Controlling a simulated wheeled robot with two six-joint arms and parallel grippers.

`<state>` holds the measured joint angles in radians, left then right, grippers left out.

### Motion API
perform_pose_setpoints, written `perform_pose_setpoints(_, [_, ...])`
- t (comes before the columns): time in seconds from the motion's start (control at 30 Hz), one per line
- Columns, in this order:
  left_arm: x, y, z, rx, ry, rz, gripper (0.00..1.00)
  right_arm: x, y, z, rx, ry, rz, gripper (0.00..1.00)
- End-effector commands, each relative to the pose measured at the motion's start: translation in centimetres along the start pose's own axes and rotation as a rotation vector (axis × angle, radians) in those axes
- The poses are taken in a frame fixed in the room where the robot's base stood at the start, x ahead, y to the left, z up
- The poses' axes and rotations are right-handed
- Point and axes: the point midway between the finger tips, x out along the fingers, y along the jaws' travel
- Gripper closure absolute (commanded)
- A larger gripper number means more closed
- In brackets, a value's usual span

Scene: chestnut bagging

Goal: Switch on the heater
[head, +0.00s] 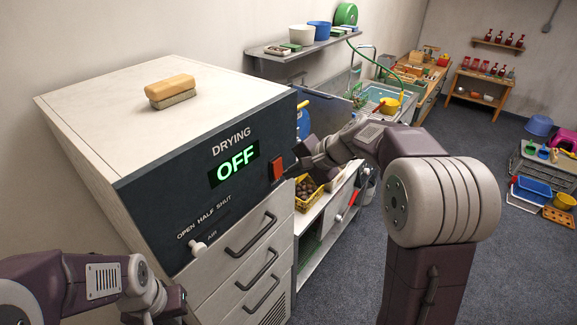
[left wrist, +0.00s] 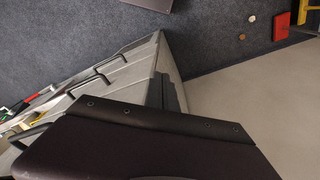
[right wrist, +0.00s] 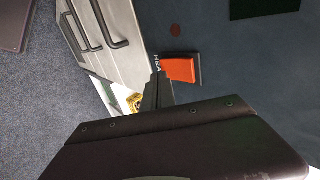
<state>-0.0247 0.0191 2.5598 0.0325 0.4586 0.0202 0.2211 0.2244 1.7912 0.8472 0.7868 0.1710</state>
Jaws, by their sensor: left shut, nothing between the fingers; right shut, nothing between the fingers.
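The heater is a pale cabinet (head: 120,110) with a dark front panel (head: 165,210). Its green display (head: 237,163) reads "OFF" under the word "DRYING". A red switch (head: 277,169) sits at the panel's right edge; it also shows in the right wrist view (right wrist: 178,69), beside partly hidden lettering. My right gripper (head: 290,172) is shut and empty, with its fingertips right beside the switch (right wrist: 157,74); I cannot tell whether they touch it. My left gripper (left wrist: 160,80) is shut and empty, low in front of the cabinet; in the head view its fingers are mostly hidden or cut off.
A white knob (head: 197,248) sits at the "OPEN HALF SHUT" air slot. Drawers with dark handles (head: 252,236) lie below the panel. A sponge-like block (head: 170,91) lies on top. A yellow basket of chestnuts (head: 305,192) stands behind my right gripper.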

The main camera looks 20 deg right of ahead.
Motion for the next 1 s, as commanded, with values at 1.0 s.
perform_pose_setpoints(1.0, [-0.9, 0.0, -0.1, 0.0, 0.0, 0.0, 1.0, 0.6, -1.5, 0.0, 0.001, 0.0, -0.002, 1.0])
